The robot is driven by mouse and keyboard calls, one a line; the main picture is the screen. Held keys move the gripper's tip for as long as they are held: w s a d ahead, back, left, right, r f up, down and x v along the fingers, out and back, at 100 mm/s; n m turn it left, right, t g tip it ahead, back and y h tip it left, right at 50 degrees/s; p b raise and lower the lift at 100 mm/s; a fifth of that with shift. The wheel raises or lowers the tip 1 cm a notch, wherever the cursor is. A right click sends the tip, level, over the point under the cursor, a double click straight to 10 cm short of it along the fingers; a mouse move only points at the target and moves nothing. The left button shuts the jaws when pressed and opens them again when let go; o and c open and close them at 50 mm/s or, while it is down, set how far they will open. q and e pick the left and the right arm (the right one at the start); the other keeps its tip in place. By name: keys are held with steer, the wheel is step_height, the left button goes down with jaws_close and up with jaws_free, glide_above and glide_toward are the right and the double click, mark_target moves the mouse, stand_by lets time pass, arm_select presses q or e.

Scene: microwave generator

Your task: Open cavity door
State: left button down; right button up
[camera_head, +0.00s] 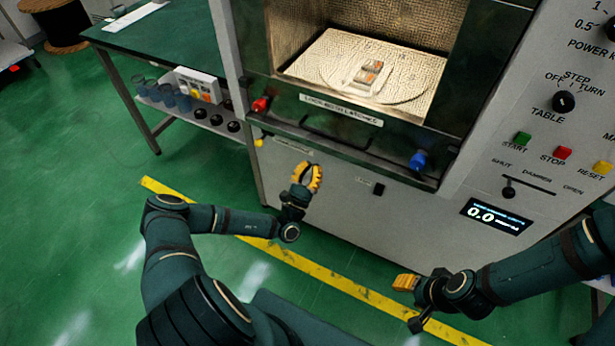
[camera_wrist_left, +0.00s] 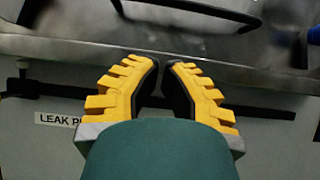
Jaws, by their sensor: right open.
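The cavity door (camera_head: 340,112) is a dark panel marked "LOCK BOTH LATCHES" on the front of the grey cabinet. The lit cavity shows above the label; I cannot tell whether glass covers it. A red latch knob (camera_head: 261,105) is at the door's lower left and a blue latch knob (camera_head: 417,160) at its lower right. My left gripper (camera_head: 311,168) is just below the door's lower edge, apart from both knobs. Its yellow fingertips nearly meet in the left wrist view (camera_wrist_left: 161,62), with nothing between them. My right gripper (camera_head: 405,282) is open, low in front of the cabinet.
Inside the cavity a small tray (camera_head: 368,77) sits on a round turntable. Control knobs, coloured buttons and a display (camera_head: 496,215) are at the right. A green-topped bench (camera_head: 165,45) stands at the left. The green floor between is clear, crossed by a yellow line (camera_head: 335,285).

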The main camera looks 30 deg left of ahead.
mark_target(319, 143)
arm_select(q)
steer(key=w+r, duration=0.4)
steer(key=r, duration=0.1)
steer(key=shift+w+r+b, duration=0.1)
steer(key=shift+w+b, duration=0.05)
steer(key=shift+b, duration=0.15)
steer(key=shift+w+r, duration=0.1)
steer(key=shift+r, duration=0.5)
